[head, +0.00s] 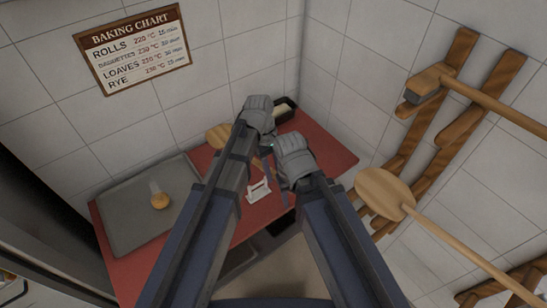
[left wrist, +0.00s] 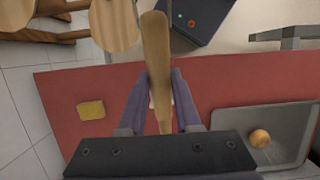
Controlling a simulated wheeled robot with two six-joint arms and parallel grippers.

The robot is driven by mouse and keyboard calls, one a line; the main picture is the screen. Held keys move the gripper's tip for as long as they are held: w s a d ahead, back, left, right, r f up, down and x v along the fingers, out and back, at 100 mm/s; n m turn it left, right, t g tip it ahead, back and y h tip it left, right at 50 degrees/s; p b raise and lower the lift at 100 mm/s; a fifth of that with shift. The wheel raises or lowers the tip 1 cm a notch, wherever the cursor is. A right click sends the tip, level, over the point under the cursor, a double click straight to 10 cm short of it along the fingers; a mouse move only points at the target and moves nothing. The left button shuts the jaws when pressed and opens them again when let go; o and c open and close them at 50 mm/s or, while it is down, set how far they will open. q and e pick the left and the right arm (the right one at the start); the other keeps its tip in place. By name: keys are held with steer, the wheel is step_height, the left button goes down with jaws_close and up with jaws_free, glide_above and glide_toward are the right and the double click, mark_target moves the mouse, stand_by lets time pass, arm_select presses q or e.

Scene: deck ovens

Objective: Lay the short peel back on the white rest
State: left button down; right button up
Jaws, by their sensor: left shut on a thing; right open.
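The short peel's wooden handle (left wrist: 157,70) runs between the fingers of my left gripper (left wrist: 163,78) in the left wrist view. My left gripper (head: 267,157) is shut on it above the red worktop. In the head view a wooden part of the peel (head: 217,135) shows to the left of my left gripper; the rest is hidden by my arm. The white rest (head: 259,190) stands on the red worktop, just below and left of the grippers in the picture. My right gripper (head: 287,184) is open and empty, beside the left one.
A grey tray (head: 125,226) with a bread roll (head: 160,201) lies on the left of the red worktop (head: 338,158). A dark pan (head: 289,107) stands at the back corner. A yellow block (left wrist: 91,108) lies on the worktop. A long peel (head: 384,192) and a brush (head: 428,82) hang at the right wall.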

arm_select(q)
steer(key=shift+w, duration=0.1)
steer(key=shift+s, duration=0.2)
steer(key=shift+f+b, duration=0.15)
steer(key=shift+b, duration=0.15)
steer(key=shift+w+f+b, duration=0.15)
steer(key=shift+f+b, duration=0.45)
steer(key=shift+f, duration=0.05)
step_height(320, 180, down, 7)
steer(key=b, duration=0.7)
steer(key=shift+f, duration=0.15)
